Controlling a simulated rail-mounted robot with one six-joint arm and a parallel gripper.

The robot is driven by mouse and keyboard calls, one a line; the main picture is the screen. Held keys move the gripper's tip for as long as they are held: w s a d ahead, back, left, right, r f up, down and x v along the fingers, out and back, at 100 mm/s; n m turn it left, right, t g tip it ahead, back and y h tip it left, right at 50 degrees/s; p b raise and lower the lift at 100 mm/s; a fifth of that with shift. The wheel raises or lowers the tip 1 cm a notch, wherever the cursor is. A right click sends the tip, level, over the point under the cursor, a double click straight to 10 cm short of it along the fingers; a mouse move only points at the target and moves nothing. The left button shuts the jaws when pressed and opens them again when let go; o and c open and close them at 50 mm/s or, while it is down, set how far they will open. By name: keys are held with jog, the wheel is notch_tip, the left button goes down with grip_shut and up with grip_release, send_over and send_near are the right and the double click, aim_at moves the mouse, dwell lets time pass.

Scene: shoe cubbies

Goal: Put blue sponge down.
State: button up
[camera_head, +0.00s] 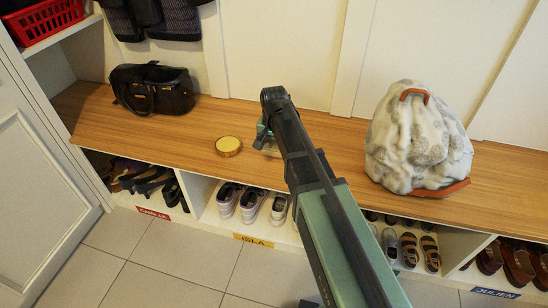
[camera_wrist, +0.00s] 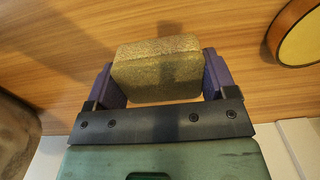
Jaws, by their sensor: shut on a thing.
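My gripper (camera_wrist: 159,78) is shut on a block-shaped sponge (camera_wrist: 156,68), with one purple finger at each side of it. The sponge looks speckled olive-tan in the wrist view, not blue. It is over the wooden bench top (camera_wrist: 60,45), and a shadow lies on the wood behind it. I cannot tell whether its underside touches the wood. In the head view my gripper (camera_head: 264,137) is over the middle of the bench (camera_head: 320,140), and my arm hides most of the sponge there.
A round yellow-topped tin (camera_head: 228,146) stands just left of my gripper. A black handbag (camera_head: 151,89) is at the left and a white-grey backpack (camera_head: 418,140) at the right. Shoes fill the cubbies below. Bare wood lies between the tin and the handbag.

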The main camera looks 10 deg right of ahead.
aim_at(274, 145)
notch_tip(274, 145, down, 3)
jog(key=shift+r+b, duration=0.1)
jog(key=shift+b, duration=0.4)
jog(key=shift+r, duration=0.3)
jog(key=shift+f, duration=0.15)
jog(key=o, duration=0.8)
notch_tip(274, 145, up, 13)
jog(key=p, duration=1.2)
jog(key=shift+f+p, duration=0.2)
jog(key=shift+p, duration=0.2)
jog(key=shift+s+f, duration=0.1)
jog(key=shift+s, duration=0.15)
jog(key=s+n, duration=0.6)
jog(key=s, duration=1.3)
notch_tip(274, 145, up, 32)
jog(key=p, duration=3.2)
jog(key=shift+w+r, duration=0.1)
jog(key=shift+r, duration=0.15)
